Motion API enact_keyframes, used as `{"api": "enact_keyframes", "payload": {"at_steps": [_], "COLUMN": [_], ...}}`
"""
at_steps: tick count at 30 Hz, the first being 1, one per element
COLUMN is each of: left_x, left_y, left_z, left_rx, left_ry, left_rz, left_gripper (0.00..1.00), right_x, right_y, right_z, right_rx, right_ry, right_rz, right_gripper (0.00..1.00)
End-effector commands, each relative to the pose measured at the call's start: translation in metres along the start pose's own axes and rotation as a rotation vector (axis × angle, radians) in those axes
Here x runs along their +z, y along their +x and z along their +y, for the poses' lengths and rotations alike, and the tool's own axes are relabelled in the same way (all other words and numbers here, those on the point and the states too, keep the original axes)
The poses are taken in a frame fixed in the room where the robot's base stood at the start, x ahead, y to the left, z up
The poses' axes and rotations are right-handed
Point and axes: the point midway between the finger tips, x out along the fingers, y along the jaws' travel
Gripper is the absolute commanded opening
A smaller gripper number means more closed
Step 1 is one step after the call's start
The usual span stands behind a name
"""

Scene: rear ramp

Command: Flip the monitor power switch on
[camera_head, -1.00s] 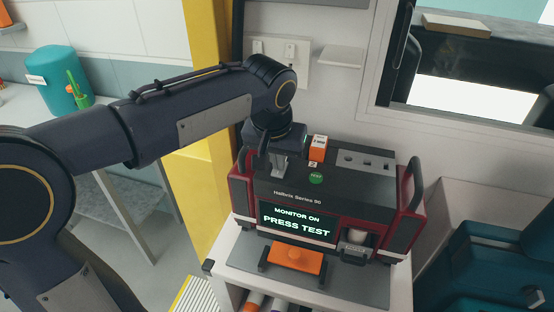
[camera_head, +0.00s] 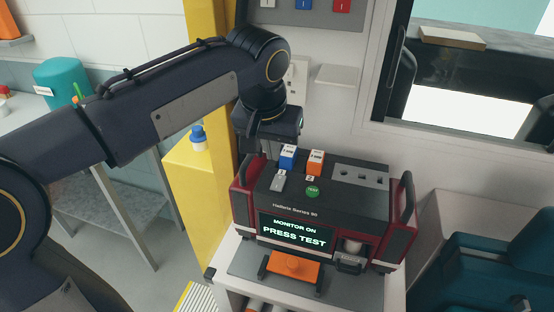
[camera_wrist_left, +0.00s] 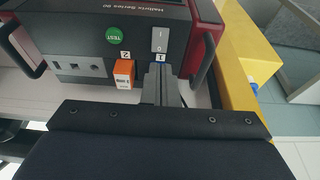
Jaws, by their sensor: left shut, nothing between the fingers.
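The monitor (camera_head: 300,208) is a dark box with red sides, and its lit screen (camera_head: 294,232) reads "MONITOR ON PRESS TEST". Its grey power switch (camera_head: 279,182) is on the top left; in the wrist view the switch (camera_wrist_left: 159,40) is a pale rocker marked I and O. A round green TEST button (camera_head: 313,191) is to its right. My left gripper is shut and empty, above and behind the switch; its fingers (camera_wrist_left: 161,78) show just short of the switch in the wrist view. In the head view they are partly hidden by my wrist.
A blue block (camera_head: 288,158) and an orange block (camera_head: 315,162) stand at the monitor's rear top. Upright handles flank the monitor. An orange piece (camera_head: 291,265) is in front. A yellow post (camera_head: 211,80) stands left, and teal seating (camera_head: 485,262) right.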

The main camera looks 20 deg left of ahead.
Motion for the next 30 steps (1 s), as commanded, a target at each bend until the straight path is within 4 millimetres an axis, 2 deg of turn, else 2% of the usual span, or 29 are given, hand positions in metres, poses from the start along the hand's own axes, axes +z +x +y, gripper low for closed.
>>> {"api": "enact_keyframes", "payload": {"at_steps": [3,9,20,23,26,29,30], "left_x": [0.004,0.007,0.008,0.013,0.032,0.070,0.089], "left_y": [-0.021,-0.041,-0.043,-0.041,-0.032,-0.015,-0.006], "left_z": [0.000,0.000,0.000,-0.006,-0.025,-0.051,-0.060], "left_rx": [0.002,0.000,-0.001,0.010,0.053,0.129,0.163], "left_ry": [0.000,0.001,0.000,-0.004,-0.014,-0.035,-0.048], "left_rz": [0.003,0.001,0.000,-0.002,-0.006,0.001,0.010], "left_gripper": [0.00,0.00,0.00,0.00,0.00,0.00,0.00], "right_x": [0.001,0.001,0.000,0.000,0.001,0.001,0.001], "right_y": [0.002,0.002,0.002,0.002,0.002,0.002,0.002], "right_z": [0.001,0.001,0.001,0.001,0.001,0.001,0.001], "right_rx": [0.000,0.000,0.000,0.000,0.000,0.000,0.000], "right_ry": [0.000,0.000,0.000,0.000,0.000,0.000,0.000], "right_rz": [0.001,0.001,0.001,0.001,0.001,0.001,0.001], "right_gripper": [0.38,0.38,0.38,0.38,0.38,0.38,0.38]}}
